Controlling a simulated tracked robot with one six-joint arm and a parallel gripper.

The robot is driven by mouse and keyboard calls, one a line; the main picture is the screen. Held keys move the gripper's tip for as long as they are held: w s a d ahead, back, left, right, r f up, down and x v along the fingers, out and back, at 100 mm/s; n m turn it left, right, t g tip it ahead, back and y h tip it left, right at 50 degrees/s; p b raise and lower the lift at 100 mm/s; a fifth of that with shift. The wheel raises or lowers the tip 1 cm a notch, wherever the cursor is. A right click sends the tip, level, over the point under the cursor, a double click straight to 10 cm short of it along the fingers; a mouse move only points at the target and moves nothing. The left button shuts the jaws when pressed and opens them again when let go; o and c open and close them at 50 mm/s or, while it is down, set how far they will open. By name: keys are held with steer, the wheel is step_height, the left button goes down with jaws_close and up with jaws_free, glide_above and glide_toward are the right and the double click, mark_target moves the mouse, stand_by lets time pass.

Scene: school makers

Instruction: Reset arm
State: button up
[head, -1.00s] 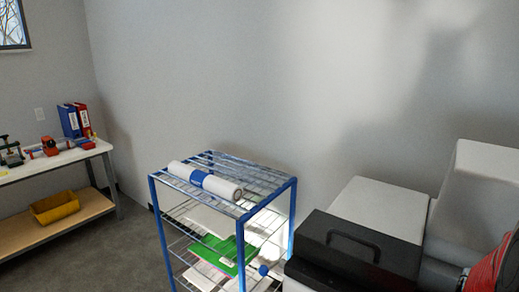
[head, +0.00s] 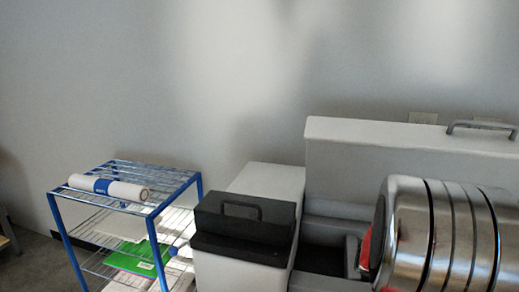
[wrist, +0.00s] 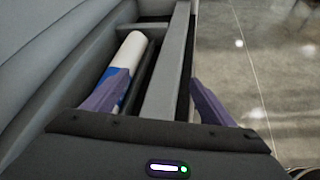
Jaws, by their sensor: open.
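My gripper (wrist: 160,76) shows in the wrist view, with its two purple fingers spread apart and nothing held between them. A white roll with a blue part (wrist: 126,55) lies in a grey trough at the left finger, which partly covers it. I cannot tell whether the finger touches it. A grey bar (wrist: 166,75) runs beneath the gap between the fingers. In the head view a large shiny metal part of my arm fills the right side; my gripper is not visible there.
A blue wire rack (head: 190,180) stands at the lower left. A white roll with a blue band (head: 125,188) lies on its top shelf, and a green folder (head: 135,256) is on a lower shelf. The grey wall (head: 150,80) is behind. Bare floor (wrist: 265,60) shows in the wrist view.

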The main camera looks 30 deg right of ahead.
steer(key=shift+s, duration=0.5)
steer(key=a+f+m+y, duration=0.2)
steer(key=a+m+y, duration=0.15)
steer(key=a, duration=0.35)
steer(key=a+f+m+y, duration=0.2)
steer(key=a+m, duration=0.3)
steer(key=a, duration=0.2)
steer(key=w+a+r+m+t+y, duration=0.2)
steer(key=w+a+t, duration=0.15)
steer(key=a, duration=0.65)
steer(key=w+a+r+m+t+y, duration=0.1)
steer(key=w+a+r+m+t, duration=0.3)
steer(key=a, duration=0.7)
steer(key=w+a+r+n+t+y, duration=0.1)
steer(key=a+r+n, duration=0.1)
steer(key=a, duration=0.5)
steer(key=w+a+r+n+t+y, duration=0.1)
steer(key=a+r+n+t+y, duration=0.1)
steer(key=a, duration=0.6)
steer(key=shift+a+r+n, duration=0.3)
steer(key=shift+r+n, duration=0.15)
steer(key=shift+r, duration=0.5)
steer(key=shift+t, duration=0.25)
